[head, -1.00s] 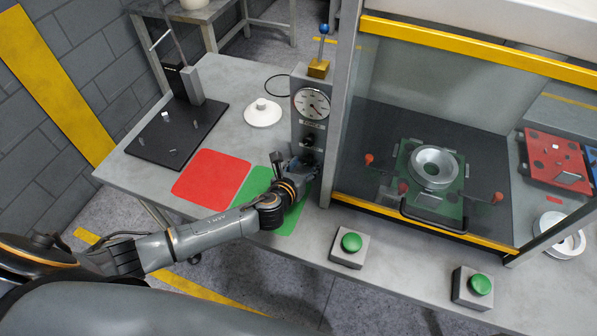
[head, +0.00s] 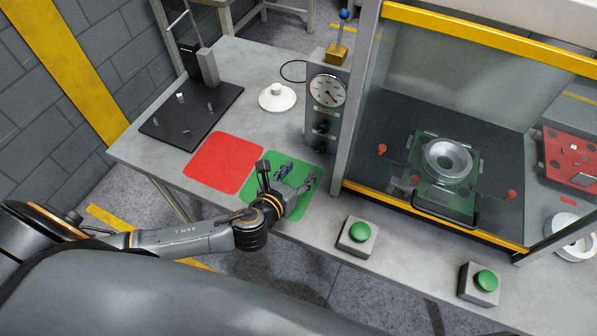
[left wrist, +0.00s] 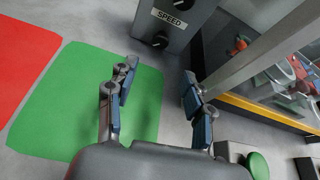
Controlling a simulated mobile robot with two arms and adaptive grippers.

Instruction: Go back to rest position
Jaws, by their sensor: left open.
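My left gripper (head: 289,175) is open and empty above the green mat (head: 255,175) on the grey table. In the left wrist view its two fingers (left wrist: 158,95) stand apart with nothing between them. The green mat (left wrist: 70,100) lies to the left there and partly under the left finger. My right gripper is not in any view.
A red mat (head: 223,162) lies left of the green one. A gauge post with a speed knob (head: 327,105) stands behind the gripper. A glass-fronted machine (head: 440,120) is to the right, with two green-button boxes (head: 357,236) in front. A black plate (head: 190,115) is at left.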

